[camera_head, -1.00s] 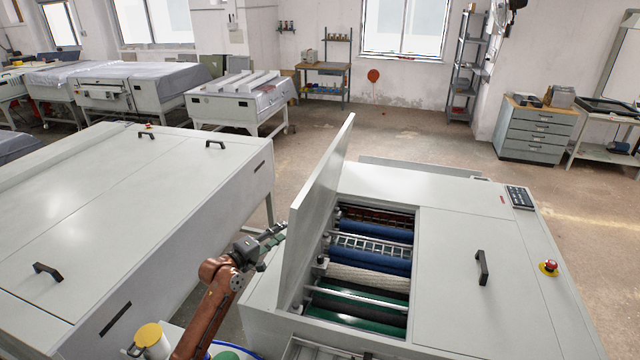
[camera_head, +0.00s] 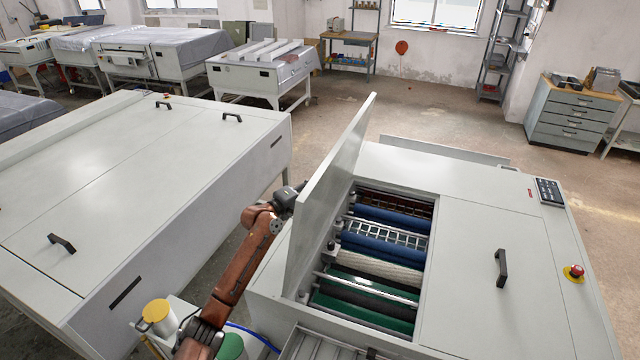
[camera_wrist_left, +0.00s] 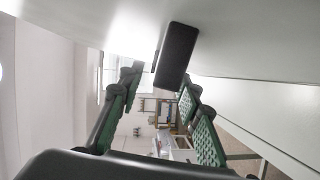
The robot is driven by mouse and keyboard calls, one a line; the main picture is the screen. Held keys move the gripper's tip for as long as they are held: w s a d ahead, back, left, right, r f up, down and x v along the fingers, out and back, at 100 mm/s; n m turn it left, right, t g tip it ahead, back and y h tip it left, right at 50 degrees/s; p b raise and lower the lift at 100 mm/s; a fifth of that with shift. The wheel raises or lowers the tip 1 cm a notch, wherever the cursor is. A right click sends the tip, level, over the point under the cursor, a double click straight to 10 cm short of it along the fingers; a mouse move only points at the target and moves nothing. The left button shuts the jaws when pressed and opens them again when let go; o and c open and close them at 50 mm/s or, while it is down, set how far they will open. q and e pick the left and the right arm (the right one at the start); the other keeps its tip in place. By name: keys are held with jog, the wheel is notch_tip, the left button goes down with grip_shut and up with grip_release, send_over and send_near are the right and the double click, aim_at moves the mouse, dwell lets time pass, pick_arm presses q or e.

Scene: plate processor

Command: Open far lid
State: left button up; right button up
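The plate processor (camera_head: 470,200) stands at the right with one lid (camera_head: 330,180) raised, upright and slightly tilted, along the left side of its opening. The other lid (camera_head: 465,290), with a black handle (camera_head: 501,268), lies shut on the right. My left arm reaches up to the outer side of the raised lid; its fingers are hidden behind the lid in the head view. In the left wrist view my left gripper (camera_wrist_left: 158,84) is open, its green-padded fingers apart, with a black handle (camera_wrist_left: 176,55) close to the tips. Contact cannot be told. My right gripper is not in view.
Blue, green and white rollers (camera_head: 375,250) lie exposed in the opening. A large grey machine (camera_head: 130,200) stands to the left across a narrow gap, where my arm is. A red emergency button (camera_head: 573,272) sits on the processor's right side.

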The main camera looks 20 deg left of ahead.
pick_arm(q)
jog(key=shift+w+d, duration=0.2)
jog(key=shift+w, duration=0.4)
jog(key=shift+c, duration=0.5)
grip_shut()
